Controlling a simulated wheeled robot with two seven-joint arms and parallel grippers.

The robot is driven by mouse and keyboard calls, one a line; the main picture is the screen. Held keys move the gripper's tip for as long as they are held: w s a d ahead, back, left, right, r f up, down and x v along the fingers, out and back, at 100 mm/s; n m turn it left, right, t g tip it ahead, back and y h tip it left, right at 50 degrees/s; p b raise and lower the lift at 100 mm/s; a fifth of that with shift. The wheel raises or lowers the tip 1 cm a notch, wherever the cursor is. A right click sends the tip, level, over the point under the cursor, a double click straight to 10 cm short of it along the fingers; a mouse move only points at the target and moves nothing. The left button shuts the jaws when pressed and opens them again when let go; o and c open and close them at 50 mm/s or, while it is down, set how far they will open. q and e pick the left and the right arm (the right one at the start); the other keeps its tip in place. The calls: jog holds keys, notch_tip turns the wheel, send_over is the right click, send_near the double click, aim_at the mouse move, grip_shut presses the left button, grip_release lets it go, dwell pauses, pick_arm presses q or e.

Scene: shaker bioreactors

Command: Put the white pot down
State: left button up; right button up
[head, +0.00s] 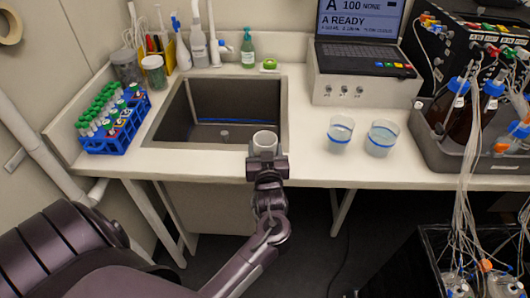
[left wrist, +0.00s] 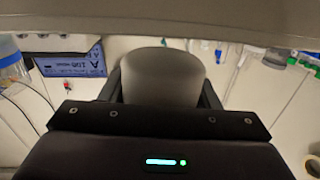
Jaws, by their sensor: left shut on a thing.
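The white pot (head: 265,142) is held by my left gripper (head: 266,160) at the front edge of the sink, in the head view. In the left wrist view the pot (left wrist: 162,76) fills the space between the two fingers of my left gripper (left wrist: 162,90), which are shut on it. The pot looks upright in the head view. Its underside is hidden by the gripper, so I cannot tell whether it touches the counter. My right gripper is not in view.
The sink (head: 225,108) lies just behind the pot. A blue tube rack (head: 115,128) stands at left. Two clear cups (head: 340,133) with blue bands stand at right, before a laptop (head: 358,52). The counter (head: 305,150) between pot and cups is clear.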

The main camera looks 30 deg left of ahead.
pick_arm(q)
notch_tip(320, 180, down, 2)
jog(key=shift+f, duration=0.1)
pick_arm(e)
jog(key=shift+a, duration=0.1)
pick_arm(q)
jog(key=shift+f, duration=0.1)
jog(key=o, duration=1)
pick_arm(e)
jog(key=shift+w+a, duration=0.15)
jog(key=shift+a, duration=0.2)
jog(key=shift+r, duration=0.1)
